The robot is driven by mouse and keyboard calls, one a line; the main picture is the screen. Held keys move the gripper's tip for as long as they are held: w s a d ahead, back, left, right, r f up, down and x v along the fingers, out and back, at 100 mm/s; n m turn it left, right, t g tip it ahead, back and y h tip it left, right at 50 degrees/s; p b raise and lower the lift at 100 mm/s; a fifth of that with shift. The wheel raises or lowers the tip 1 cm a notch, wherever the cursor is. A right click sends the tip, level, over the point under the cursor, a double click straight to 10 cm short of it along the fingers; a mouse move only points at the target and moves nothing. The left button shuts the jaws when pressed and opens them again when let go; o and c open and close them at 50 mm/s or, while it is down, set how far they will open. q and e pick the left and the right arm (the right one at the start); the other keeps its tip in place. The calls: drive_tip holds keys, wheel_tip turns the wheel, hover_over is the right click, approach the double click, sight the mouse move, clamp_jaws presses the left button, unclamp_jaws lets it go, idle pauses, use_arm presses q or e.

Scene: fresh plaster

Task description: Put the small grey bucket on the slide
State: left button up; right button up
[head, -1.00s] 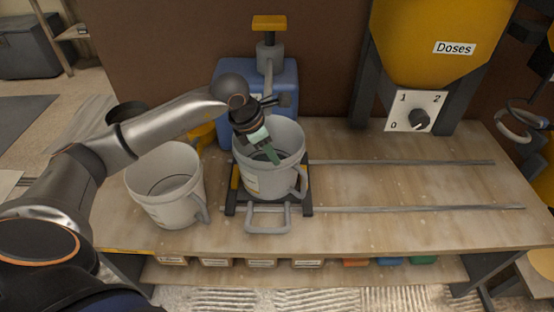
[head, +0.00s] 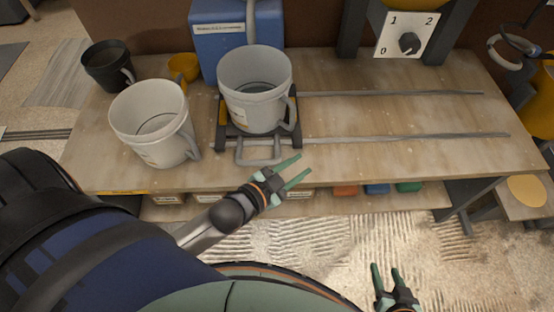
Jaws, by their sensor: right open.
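A light grey bucket (head: 255,98) stands upright on the slide, a dark carriage with a grey front handle (head: 258,154) on two rails. A second light grey bucket (head: 153,125) stands on the bench to the left of the slide. I cannot tell for sure which of the two is the smaller. My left gripper (head: 303,170) is open and empty at the bench's front edge, just right of the slide's handle and apart from both buckets. My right gripper (head: 386,267) is open and empty, low in front of the bench.
A black bucket (head: 107,66) and a yellow container (head: 184,67) stand at the back left. A blue machine (head: 222,40) is behind the slide. The dose dial (head: 408,42) is at the back. The rails (head: 400,137) run right over clear bench. Coloured bins (head: 377,189) sit below.

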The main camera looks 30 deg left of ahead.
use_arm(q)
drive_tip(key=s+f+n+g+y, duration=0.1)
drive_tip(key=s+f+n+g, duration=0.4)
drive_tip(key=s+f, duration=0.5)
drive_tip(key=shift+s+d, duration=0.15)
